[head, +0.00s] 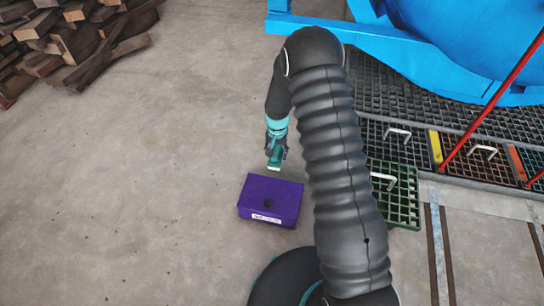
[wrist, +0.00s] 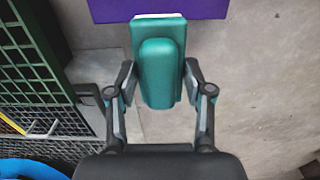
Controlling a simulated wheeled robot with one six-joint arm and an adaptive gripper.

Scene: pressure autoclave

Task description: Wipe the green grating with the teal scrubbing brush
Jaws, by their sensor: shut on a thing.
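The teal scrubbing brush (wrist: 162,62) is held between the fingers of my gripper (wrist: 160,88) in the wrist view. A pale strip shows at its far end. In the head view the brush (head: 275,157) hangs from my gripper (head: 275,145) just above and behind the purple box, apart from the green grating. The green grating (head: 404,205) lies on the floor right of my arm, with a white handle on it. My arm hides its left part. A green grid also shows at the left edge of the wrist view (wrist: 30,65).
Dark floor gratings (head: 395,145) and a blue vessel (head: 460,40) are at the right. Wood pieces (head: 75,35) lie upper left. The left floor is clear.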

